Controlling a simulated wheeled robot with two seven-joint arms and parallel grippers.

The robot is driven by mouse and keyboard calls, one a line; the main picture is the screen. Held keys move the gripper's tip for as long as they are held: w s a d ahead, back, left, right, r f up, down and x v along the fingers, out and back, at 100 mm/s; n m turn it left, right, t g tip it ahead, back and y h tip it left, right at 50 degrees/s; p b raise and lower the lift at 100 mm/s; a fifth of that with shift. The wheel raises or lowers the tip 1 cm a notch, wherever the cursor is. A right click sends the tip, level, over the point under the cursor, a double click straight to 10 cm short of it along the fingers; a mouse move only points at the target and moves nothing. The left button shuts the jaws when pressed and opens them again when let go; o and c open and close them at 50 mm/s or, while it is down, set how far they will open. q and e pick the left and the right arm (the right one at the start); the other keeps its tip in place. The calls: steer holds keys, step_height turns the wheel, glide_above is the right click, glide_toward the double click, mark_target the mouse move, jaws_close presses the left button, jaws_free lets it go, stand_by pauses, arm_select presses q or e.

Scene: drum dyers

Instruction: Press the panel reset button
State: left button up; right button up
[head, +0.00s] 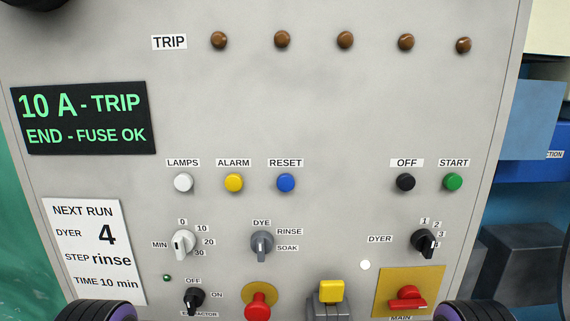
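The blue reset button (285,183) is a round push button on the grey panel (340,110), under the label RESET. The yellow alarm button (234,183) and the white lamps button (183,183) are to its left. The black off button (405,182) and the green start button (452,182) are to its right. Dark rounded parts with purple rims, apparently of my arms, show at the bottom left and bottom right edges, well below the reset button. My gripper fingers are not visible, and nothing touches the button.
Several brown trip lamps (345,40) run along the top. A display (83,118) reads "10 A - TRIP, END - FUSE OK". Below are selector knobs, a red mushroom button (257,305), a yellow-topped switch (331,291) and a red main switch (407,299). Space before the reset button is clear.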

arm_select(q)
steer(key=shift+r, duration=0.1)
jaws_close()
stand_by(1.4)
